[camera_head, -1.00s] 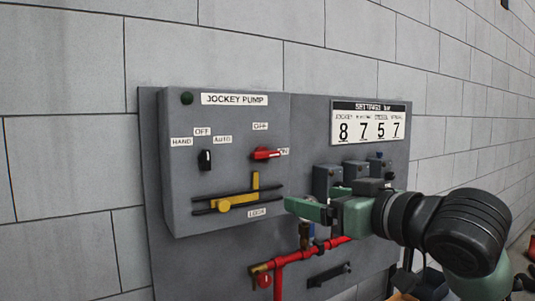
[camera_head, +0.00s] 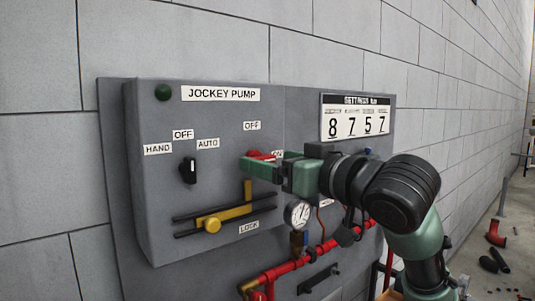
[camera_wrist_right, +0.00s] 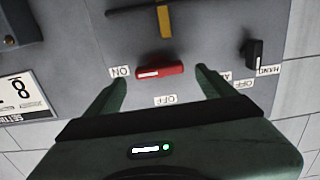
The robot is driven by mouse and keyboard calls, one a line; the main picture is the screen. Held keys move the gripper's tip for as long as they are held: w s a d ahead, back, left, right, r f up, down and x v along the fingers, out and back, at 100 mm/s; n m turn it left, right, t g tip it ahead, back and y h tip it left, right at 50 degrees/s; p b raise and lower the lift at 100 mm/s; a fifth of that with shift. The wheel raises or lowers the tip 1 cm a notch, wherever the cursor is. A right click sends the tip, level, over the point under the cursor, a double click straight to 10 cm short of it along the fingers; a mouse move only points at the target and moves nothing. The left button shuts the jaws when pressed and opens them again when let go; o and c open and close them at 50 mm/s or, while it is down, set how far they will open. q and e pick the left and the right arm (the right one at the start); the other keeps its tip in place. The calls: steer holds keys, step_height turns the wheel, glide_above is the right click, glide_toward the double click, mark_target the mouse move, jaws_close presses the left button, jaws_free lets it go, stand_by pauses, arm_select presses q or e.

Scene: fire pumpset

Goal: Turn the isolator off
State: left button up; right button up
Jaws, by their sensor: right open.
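The isolator is a red handle (camera_head: 258,154) on the grey jockey pump box (camera_head: 160,220), partly hidden by my right gripper (camera_head: 255,163) in the head view. In the right wrist view the whole red handle (camera_wrist_right: 162,72) shows. It lies level, its white-marked end towards the ON label (camera_wrist_right: 120,72), with the OFF label (camera_wrist_right: 165,101) to one side. My right gripper (camera_wrist_right: 161,75) is open there, with one finger to each side of the handle and gaps to both. I cannot tell how far the fingertips are from the box face. My left gripper is not in view.
A black selector knob (camera_head: 188,170) sits left of the isolator. A yellow lever (camera_head: 235,212) on black bars lies below it. A pressure gauge (camera_head: 298,214) and red pipes (camera_head: 290,267) are lower right. A settings sign (camera_head: 357,119) hangs on the backboard.

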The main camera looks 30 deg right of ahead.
steer(key=shift+w, duration=0.7)
steer(key=shift+w+a, duration=0.1)
steer(key=shift+w, duration=0.35)
steer(key=c, duration=1.4)
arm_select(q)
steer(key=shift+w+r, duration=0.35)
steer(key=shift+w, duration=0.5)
